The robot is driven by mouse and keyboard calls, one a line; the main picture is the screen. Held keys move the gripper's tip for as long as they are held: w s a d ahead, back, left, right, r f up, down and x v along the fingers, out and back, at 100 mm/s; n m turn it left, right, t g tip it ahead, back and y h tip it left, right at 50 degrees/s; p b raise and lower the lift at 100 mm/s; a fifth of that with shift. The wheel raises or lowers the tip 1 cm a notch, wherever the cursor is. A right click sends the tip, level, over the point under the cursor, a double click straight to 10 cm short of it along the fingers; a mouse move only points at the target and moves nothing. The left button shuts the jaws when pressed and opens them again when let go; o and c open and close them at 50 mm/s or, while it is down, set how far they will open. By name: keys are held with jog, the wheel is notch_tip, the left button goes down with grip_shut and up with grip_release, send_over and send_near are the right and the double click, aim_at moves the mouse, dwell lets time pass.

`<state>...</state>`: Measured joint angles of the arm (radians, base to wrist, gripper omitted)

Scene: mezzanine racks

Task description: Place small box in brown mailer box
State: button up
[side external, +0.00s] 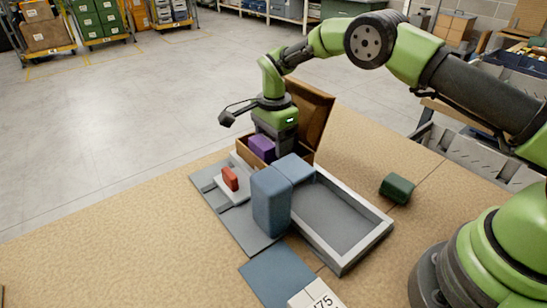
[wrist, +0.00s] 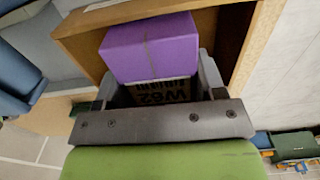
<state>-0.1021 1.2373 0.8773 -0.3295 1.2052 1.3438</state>
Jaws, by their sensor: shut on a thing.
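The purple small box (side external: 262,147) is held in my gripper (side external: 274,152), which points down at the brown mailer box (side external: 311,106). The mailer's lid stands open behind my gripper, and its low front wall shows below the purple box. In the wrist view the purple box (wrist: 150,46) sits between the two grey fingers of my gripper (wrist: 158,80). The brown mailer's wall (wrist: 88,45) runs close around it. Whether the purple box touches the mailer floor is hidden.
A tall blue-grey box (side external: 271,203) and a lower blue-grey block (side external: 294,168) stand in front of the mailer. A grey tray (side external: 366,239) lies to their right. The front-left table is clear.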

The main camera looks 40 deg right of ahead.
aim_at(273, 156)
jog(key=shift+f, duration=2)
jog(key=shift+f, duration=0.1)
jog(key=o, duration=1)
jog(key=shift+c, duration=0.2)
